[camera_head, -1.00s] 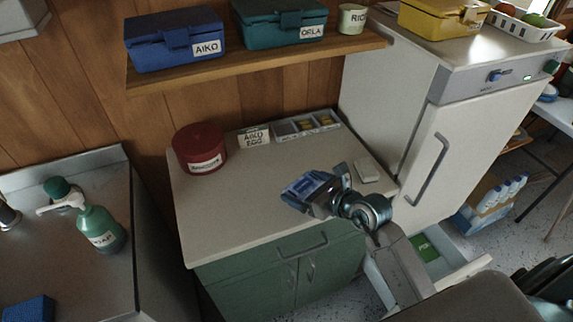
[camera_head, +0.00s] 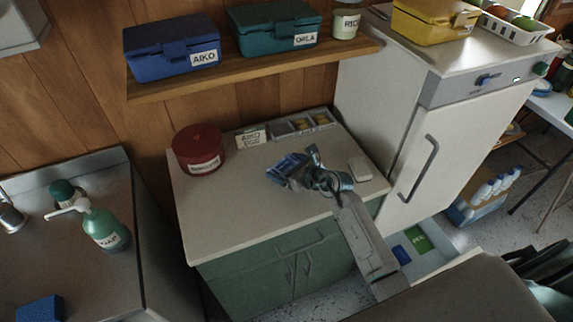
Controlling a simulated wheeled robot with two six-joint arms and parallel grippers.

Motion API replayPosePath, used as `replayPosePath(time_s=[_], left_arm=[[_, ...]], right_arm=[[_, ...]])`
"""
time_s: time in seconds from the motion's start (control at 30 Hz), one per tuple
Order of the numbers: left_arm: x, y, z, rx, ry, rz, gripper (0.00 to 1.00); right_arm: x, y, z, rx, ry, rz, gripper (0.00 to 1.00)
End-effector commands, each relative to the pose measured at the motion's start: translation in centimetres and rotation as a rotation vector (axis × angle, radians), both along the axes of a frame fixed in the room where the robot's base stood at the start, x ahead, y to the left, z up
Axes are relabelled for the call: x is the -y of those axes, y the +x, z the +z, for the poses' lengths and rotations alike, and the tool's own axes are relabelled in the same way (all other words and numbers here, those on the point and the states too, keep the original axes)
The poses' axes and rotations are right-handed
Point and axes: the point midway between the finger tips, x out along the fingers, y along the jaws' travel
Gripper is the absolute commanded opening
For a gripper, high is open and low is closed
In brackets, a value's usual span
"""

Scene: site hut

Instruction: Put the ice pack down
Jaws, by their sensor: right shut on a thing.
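The ice pack (camera_head: 285,167) is a small blue pack, partly hidden by my right gripper. My right gripper (camera_head: 300,170) is shut on it, over the middle of the white-topped green cabinet (camera_head: 222,222). I cannot tell whether the pack touches the worktop. My right arm comes in from the lower right. My left gripper is not in view.
On the cabinet top stand a red round tin (camera_head: 198,150), a label card (camera_head: 251,137), a divided tray (camera_head: 299,125) and a white block (camera_head: 360,169). The front left of the top is clear.

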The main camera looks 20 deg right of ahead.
Motion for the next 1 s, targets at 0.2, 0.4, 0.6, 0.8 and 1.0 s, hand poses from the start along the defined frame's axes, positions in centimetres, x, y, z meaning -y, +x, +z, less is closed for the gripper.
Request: replayPosePath(time_s=[0.2,0.4,0.6,0.8,1.0], left_arm=[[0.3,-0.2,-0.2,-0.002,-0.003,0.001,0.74],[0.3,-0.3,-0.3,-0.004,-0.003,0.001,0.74],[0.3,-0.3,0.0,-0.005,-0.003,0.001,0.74],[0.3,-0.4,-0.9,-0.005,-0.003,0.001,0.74],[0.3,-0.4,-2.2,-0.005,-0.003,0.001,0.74]], right_arm=[[0.0,0.0,-0.1,0.001,0.0,0.0,0.61],[0.0,0.0,-0.3,0.0,0.0,0.0,1.0],[0.0,0.0,0.1,0.0,0.0,0.0,1.0],[1.0,-2.1,0.6,0.0,-0.003,0.0,1.0],[2.7,-5.9,2.3,0.001,-0.007,0.002,1.0]])
